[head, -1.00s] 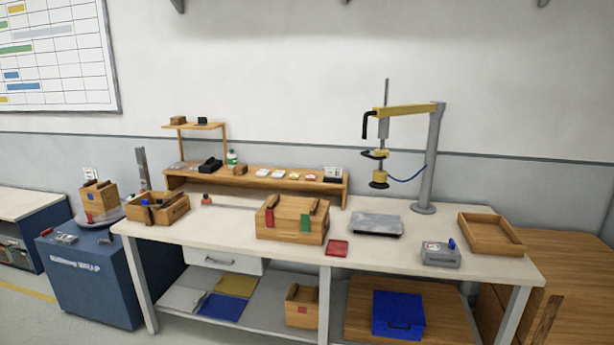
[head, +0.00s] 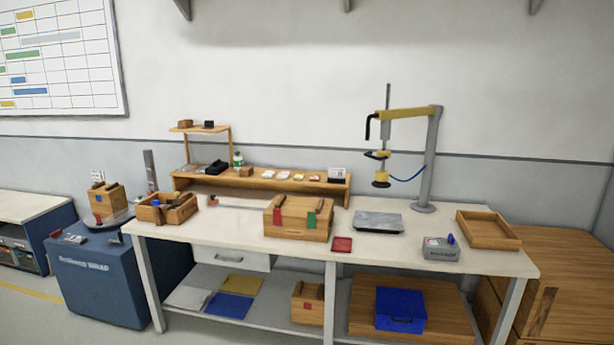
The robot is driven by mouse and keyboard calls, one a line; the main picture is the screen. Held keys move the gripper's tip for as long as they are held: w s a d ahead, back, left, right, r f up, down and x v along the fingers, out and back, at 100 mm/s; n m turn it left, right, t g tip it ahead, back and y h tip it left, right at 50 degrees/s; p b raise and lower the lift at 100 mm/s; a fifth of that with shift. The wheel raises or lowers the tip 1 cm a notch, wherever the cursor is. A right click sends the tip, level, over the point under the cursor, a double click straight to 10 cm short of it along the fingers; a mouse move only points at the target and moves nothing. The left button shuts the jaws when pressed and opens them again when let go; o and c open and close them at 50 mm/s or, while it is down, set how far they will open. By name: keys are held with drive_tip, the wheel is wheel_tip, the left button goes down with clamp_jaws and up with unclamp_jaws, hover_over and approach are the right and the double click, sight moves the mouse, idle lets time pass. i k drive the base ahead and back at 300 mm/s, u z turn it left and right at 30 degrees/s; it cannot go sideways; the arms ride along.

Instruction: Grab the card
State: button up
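A small flat red piece (head: 341,244), which may be the card, lies on the workbench top near its front edge. It is just right of a closed wooden box (head: 298,217) with a red and a green tab on its front. Several small pale and coloured flat pieces (head: 283,175) lie on the raised wooden shelf behind; they are too small to tell whether any is a card. My gripper is not in view.
The workbench (head: 375,255) also holds a grey flat plate (head: 379,222), a grey device (head: 441,252), an empty wooden tray (head: 488,230) and an open tool box (head: 166,209). A yellow-armed press (head: 408,113) stands at the back. A blue cabinet (head: 100,285) stands left.

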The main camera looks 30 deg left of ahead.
sight(333, 173)
drive_tip(key=u, duration=1)
drive_tip(key=k, duration=0.95)
drive_tip(key=z, duration=0.05)
drive_tip(key=i, duration=0.65)
drive_tip(key=u, duration=0.05)
